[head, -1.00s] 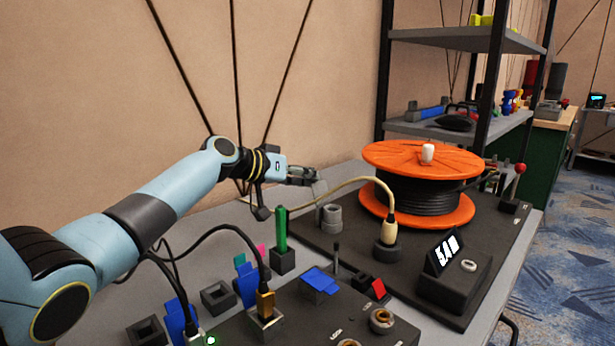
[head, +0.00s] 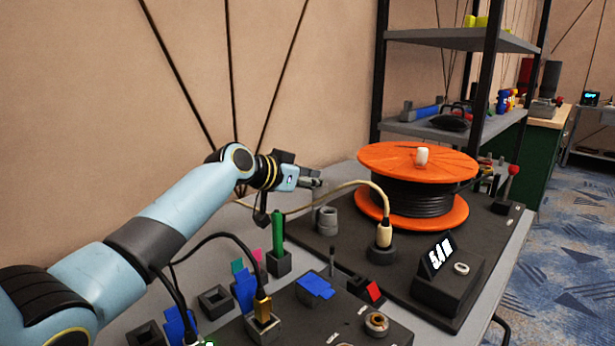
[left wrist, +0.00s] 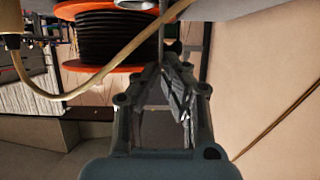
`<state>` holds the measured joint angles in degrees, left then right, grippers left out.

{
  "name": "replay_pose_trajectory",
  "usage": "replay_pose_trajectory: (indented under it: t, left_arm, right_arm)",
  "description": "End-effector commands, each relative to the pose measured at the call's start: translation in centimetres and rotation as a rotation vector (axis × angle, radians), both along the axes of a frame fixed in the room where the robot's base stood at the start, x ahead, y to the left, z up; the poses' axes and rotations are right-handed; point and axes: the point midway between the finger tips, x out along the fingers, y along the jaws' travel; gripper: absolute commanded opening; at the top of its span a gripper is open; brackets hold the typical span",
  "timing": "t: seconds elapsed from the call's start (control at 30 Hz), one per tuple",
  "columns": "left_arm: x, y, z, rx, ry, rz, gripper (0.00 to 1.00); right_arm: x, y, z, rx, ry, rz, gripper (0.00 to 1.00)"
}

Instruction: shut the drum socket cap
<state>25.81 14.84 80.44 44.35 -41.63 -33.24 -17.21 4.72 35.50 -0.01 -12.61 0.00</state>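An orange cable drum (head: 415,165) with black cable stands on a dark panel (head: 350,236). A grey round socket-like piece (head: 327,221) stands left of the drum, with a lighter grey part (head: 315,216) at its left edge. I take this for the drum socket and its cap; its lid position is too small to tell. My left gripper (head: 314,183) is above and slightly left of it, with a visible gap. In the left wrist view its fingers (left wrist: 174,78) converge and appear shut, with nothing clearly held. My right gripper is not in view.
A cream plug (head: 384,236) with a pale cable (head: 345,187) stands in a socket before the drum; the cable arches behind my gripper. A display box (head: 450,275) is at right. A green upright piece (head: 278,230) and blue flaps are nearer. A shelf stands behind.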

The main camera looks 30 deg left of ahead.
Motion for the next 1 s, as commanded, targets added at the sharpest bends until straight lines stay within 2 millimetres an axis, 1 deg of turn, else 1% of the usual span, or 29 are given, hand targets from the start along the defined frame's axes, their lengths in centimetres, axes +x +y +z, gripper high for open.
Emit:
replay_pose_trajectory:
  t: [0.1,0.4,0.93,1.0]
  left_arm:
    - [-0.3,-0.7,-0.1,0.065,-0.022,-0.001,0.0]
    - [-0.5,-1.4,-0.3,0.179,-0.06,-0.001,0.0]
    - [-0.6,-1.5,-0.4,0.203,-0.067,-0.001,0.0]
    - [-0.6,-1.5,-0.4,0.203,-0.068,-0.001,0.12]
  right_arm:
    - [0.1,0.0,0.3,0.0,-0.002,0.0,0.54]
    - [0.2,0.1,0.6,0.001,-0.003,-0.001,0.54]
    - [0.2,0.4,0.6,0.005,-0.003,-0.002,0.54]
    - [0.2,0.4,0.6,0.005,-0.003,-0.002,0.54]
